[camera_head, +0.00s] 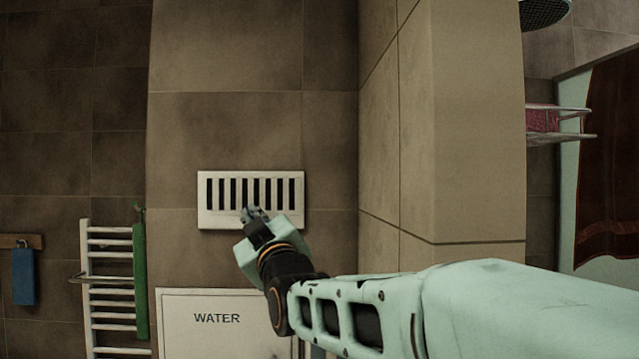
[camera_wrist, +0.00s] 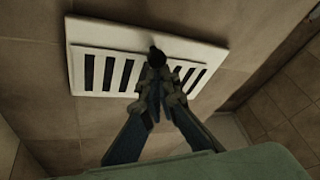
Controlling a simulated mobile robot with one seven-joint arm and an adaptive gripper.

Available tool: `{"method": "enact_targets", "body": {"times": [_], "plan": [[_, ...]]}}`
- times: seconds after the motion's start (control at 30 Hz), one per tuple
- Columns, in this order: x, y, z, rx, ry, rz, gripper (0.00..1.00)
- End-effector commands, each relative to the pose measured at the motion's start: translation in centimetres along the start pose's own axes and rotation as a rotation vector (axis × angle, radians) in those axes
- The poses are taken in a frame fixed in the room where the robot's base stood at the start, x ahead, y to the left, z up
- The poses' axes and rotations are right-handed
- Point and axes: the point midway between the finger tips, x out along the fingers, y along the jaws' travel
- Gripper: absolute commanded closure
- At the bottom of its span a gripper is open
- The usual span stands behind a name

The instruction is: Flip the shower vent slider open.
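The shower vent (camera_head: 203,212) is a white rectangular grille with several dark upright slots, set flat on the brown tiled wall. The dark slots show between the white bars. The wrist view shows the vent (camera_wrist: 85,33) tilted, from below and close up. My gripper (camera_head: 252,212) is in front of the lower middle of the vent. In the wrist view its two fingers (camera_wrist: 158,72) come together at their tips, over the grille. A small dark, rounded piece shows at the tips; I cannot tell whether it is the slider's knob or part of the fingers. No slider shows clearly elsewhere.
A white panel marked WATER (camera_head: 217,318) is on the wall below the vent. A tiled pillar (camera_head: 470,120) juts out on the right. A towel rack (camera_head: 108,290) with a green towel (camera_head: 140,282) stands at left. Bare wall surrounds the vent.

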Motion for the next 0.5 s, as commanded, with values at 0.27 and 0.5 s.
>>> {"method": "enact_targets", "body": {"times": [0.27,0.5], "plan": [[-3.0,0.1,-0.1,0.0,-0.001,0.001,1.0],[-6.2,0.0,-0.4,0.0,0.005,0.0,1.0]]}}
